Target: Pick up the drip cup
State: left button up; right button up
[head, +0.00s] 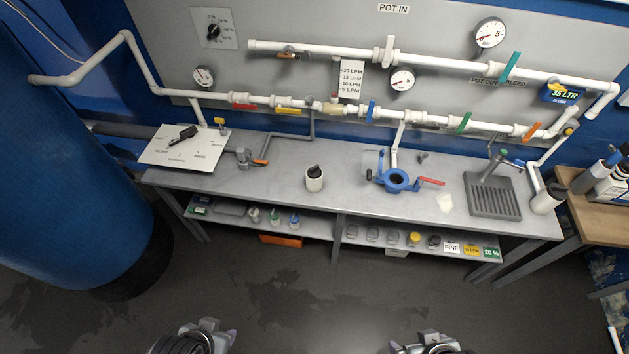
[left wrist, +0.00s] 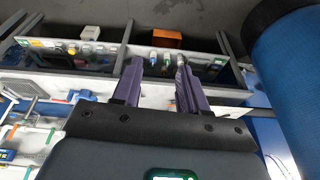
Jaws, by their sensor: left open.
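I cannot tell for sure which thing is the drip cup. Small clear cups (head: 372,233) stand on the lower shelf, right of its middle. A white container with a black top (head: 314,179) stands upright on the bench, and a clear vessel (head: 372,163) stands behind the blue ring-shaped fitting. My left gripper (head: 207,326) is low in front of the bench, apart from everything. In the left wrist view its two purple fingers (left wrist: 155,82) are spread with nothing between them. My right gripper (head: 430,340) is at the bottom edge, its fingers too unclear to judge.
The grey bench (head: 270,185) carries a blue fitting with a red lever (head: 396,181), a grey drain grate (head: 494,197) and a white panel (head: 185,148). An orange box (head: 281,240) is under the lower shelf. A large blue tank (head: 70,170) stands left. The floor in front is clear.

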pick_arm(q)
jog(key=shift+o, duration=0.3)
jog(key=o, duration=1)
